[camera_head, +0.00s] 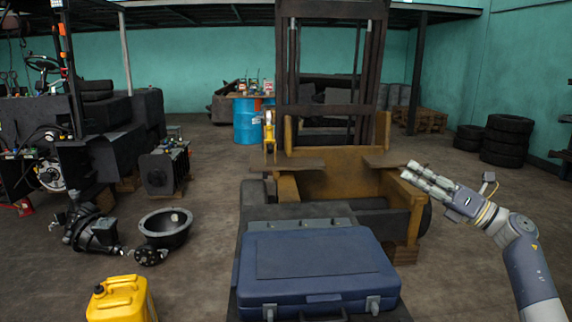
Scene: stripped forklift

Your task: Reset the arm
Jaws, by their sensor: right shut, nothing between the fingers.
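My right gripper (414,172) is at the right, at the end of my right arm (512,232), which comes in from the lower right. Its fingers are shut with nothing between them and point left. In the picture it overlaps the right side of the stripped forklift (335,180); I cannot tell whether it touches. My left gripper does not show.
A closed blue case (315,262) lies on a dark surface in front of the forklift. A yellow canister (122,300) stands at the lower left. A black bowl-shaped part (166,229) and other machine parts lie on the left floor. Tyres (507,140) are stacked at the back right.

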